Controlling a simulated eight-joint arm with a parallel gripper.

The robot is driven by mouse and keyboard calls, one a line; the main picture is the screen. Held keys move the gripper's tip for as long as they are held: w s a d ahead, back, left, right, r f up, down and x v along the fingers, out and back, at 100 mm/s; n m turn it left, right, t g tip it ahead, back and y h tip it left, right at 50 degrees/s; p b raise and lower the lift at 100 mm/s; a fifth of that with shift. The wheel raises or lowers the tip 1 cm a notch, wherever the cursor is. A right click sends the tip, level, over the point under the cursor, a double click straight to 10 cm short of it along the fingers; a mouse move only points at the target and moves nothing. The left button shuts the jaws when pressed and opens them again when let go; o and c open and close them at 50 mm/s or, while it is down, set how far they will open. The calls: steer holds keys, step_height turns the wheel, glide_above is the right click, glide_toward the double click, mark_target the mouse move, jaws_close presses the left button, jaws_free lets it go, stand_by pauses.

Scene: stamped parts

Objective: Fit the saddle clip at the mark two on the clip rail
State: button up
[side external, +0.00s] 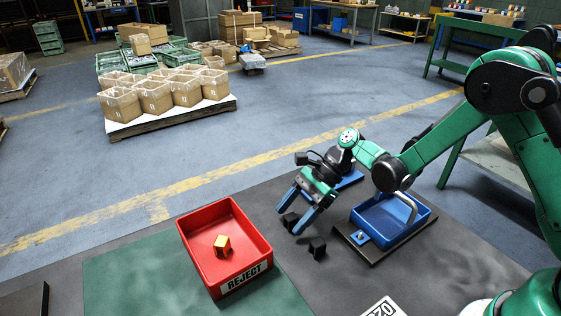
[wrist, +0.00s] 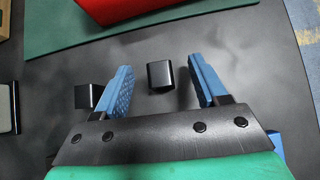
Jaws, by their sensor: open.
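Two small black parts stand on the dark mat; they look like saddle clips, but I cannot tell for sure. One (wrist: 160,76) lies between my open fingertips in the wrist view, with gaps on both sides. The other (wrist: 87,97) is just outside the left finger; in the side view one black part (side external: 317,249) stands apart from the fingers. My gripper (side external: 292,220) points down with blue fingers apart and empty; it also shows in the wrist view (wrist: 159,68). I cannot make out the clip rail or its mark two.
A red REJECT bin (side external: 259,239) holding an orange-yellow block (side external: 222,245) stands on a green mat (side external: 125,275). A blue tray (side external: 376,231) sits on a dark board at right. A grey-topped block (wrist: 7,108) is at left.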

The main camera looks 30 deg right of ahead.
mark_target(291, 216)
steer(key=shift+a+f, duration=0.4)
jaws_close()
steer(key=shift+r, duration=0.15)
step_height(291, 216, up, 19)
steer(key=w+d+f, duration=0.2)
steer(key=d+f, duration=0.1)
steer(key=d, duration=0.2)
steer(key=w+d+f, duration=0.2)
steer(key=d, duration=0.3)
steer(key=w+d+f, duration=0.2)
steer(key=d+f, duration=0.1)
steer(key=d, duration=0.1)
steer(key=shift+w+d+f, duration=0.1)
steer(key=shift+d+f, duration=0.25)
steer(key=shift+d, duration=0.05)
